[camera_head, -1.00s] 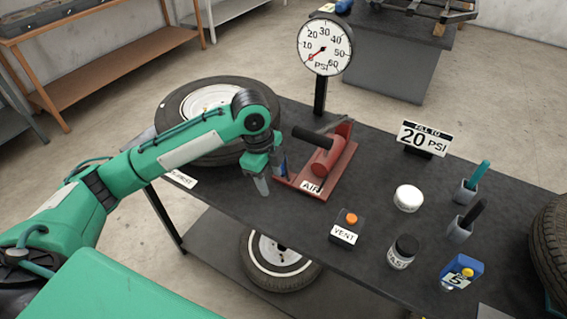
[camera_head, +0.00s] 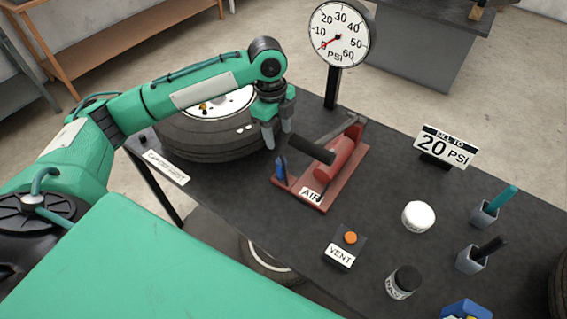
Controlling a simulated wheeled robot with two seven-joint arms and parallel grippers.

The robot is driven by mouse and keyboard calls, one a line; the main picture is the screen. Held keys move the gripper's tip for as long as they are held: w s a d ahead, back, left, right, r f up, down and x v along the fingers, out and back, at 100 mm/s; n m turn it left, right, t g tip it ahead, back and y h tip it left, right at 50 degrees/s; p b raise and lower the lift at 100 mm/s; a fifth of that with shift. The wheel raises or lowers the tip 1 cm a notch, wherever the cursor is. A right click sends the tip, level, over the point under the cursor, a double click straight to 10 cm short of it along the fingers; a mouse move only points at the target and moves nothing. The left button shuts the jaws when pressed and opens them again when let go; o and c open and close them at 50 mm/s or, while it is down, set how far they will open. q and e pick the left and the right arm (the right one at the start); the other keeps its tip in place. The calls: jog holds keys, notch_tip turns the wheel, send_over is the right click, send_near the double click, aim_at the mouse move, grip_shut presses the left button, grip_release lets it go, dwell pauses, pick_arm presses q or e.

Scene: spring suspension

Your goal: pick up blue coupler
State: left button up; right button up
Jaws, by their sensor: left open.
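The small blue coupler (camera_head: 281,169) stands upright at the left end of the red air pump's base (camera_head: 310,196), beside the AIR label. My left gripper (camera_head: 278,142) points down with its two fingers apart and nothing between them. In the picture it is just above the coupler, between the tire and the pump. There is a visible gap between the fingertips and the coupler. My right gripper is not in view.
A tire (camera_head: 205,140) lies flat left of the pump. The gauge (camera_head: 338,38) stands behind. Dark tabletop around the vent is clear.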

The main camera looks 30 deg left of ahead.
pick_arm(q)
send_over(281, 158)
jog(key=f, duration=0.4)
jog(key=shift+w+a+f+p, duration=0.15)
jog(key=shift+a+f+p, duration=0.05)
jog(key=shift+f+p, duration=0.1)
jog(key=shift+w+f, duration=0.1)
jog(key=shift+f, duration=0.15)
jog(key=shift+f+p, duration=0.4)
jog(key=shift+f, duration=0.2)
jog(key=f, duration=0.2)
jog(key=f+p, duration=0.1)
jog(key=shift+s+d+f, duration=0.2)
jog(key=shift+s+f, duration=0.1)
jog(key=shift+f, duration=0.35)
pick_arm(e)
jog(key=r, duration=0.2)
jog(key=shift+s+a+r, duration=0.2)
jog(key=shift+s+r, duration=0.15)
pick_arm(q)
jog(key=shift+c, duration=0.3)
grip_shut()
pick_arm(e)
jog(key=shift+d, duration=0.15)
